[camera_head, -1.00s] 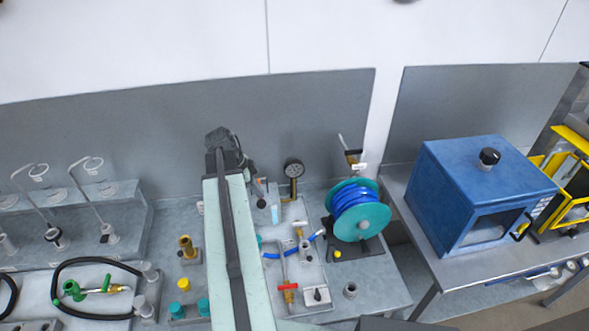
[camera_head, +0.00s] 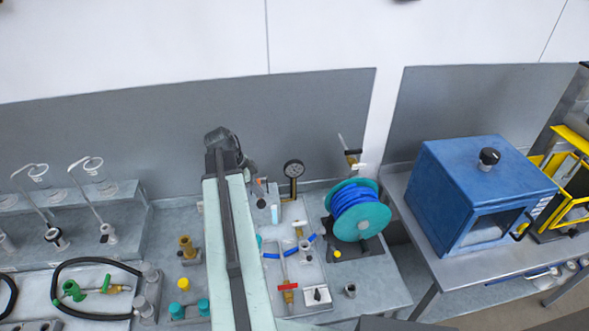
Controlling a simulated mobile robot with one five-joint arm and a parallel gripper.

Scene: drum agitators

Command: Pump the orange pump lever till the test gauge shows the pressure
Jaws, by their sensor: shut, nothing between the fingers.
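The test gauge (camera_head: 293,168), a round dial with a dark rim, stands on a brass stem at the back of the bench. Its needle is too small to read. A small orange piece (camera_head: 259,181) shows just right of my arm, beside the gauge; it may be part of the pump lever, but most of that spot is hidden. My gripper (camera_head: 250,170) is at the far end of my arm, left of the gauge and close to the orange piece. It is shut with nothing in it. I cannot tell whether it touches the lever.
A blue hose reel (camera_head: 358,212) stands to the right. Brass fittings (camera_head: 187,247) stand left of my arm. A blue box (camera_head: 482,195) is farther right.

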